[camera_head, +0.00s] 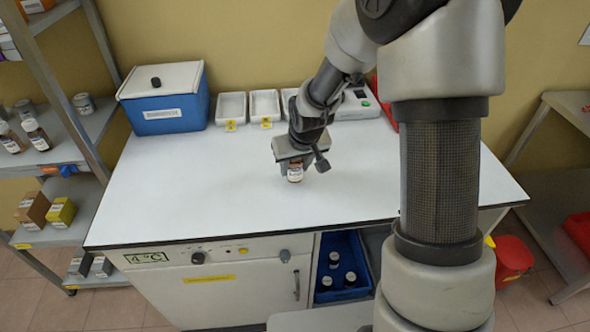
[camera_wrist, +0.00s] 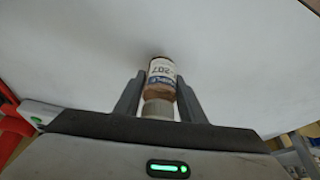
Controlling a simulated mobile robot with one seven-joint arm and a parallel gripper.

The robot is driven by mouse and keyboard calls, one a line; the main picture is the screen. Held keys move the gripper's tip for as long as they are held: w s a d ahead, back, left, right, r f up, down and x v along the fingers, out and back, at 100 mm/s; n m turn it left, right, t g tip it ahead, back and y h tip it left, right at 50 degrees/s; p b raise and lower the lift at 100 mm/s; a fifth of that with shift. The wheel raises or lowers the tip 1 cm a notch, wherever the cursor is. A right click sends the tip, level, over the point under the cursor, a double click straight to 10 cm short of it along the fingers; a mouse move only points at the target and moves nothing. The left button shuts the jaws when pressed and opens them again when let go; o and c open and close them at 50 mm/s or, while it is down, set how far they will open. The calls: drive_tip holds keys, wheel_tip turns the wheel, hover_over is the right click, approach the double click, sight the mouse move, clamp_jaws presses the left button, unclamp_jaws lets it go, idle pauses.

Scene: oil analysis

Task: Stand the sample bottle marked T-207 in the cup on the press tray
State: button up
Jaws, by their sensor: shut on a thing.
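My gripper (camera_head: 294,162) is over the middle of the white bench and shut on a small brown bottle (camera_head: 295,175) with a white label. In the wrist view the bottle (camera_wrist: 161,72) sits between the two grey fingers, its grey cap towards the palm. The label reads "-207"; its first letter is not clear. The bottle looks upright at or just above the bench top; I cannot tell if it touches. I cannot make out the press tray or its cup; my arm hides part of the back right of the bench.
A blue box with a white lid (camera_head: 163,99) and white trays (camera_head: 231,107) stand along the back. A white device with a green button (camera_head: 357,104) is right of them. A blue crate (camera_head: 343,262) of bottles sits below the bench edge. The bench's left and front are clear.

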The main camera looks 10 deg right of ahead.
drive_tip(key=shift+f, duration=0.65)
drive_tip(key=shift+f, duration=0.2)
drive_tip(key=o, duration=1.1)
drive_tip(key=shift+r, duration=0.1)
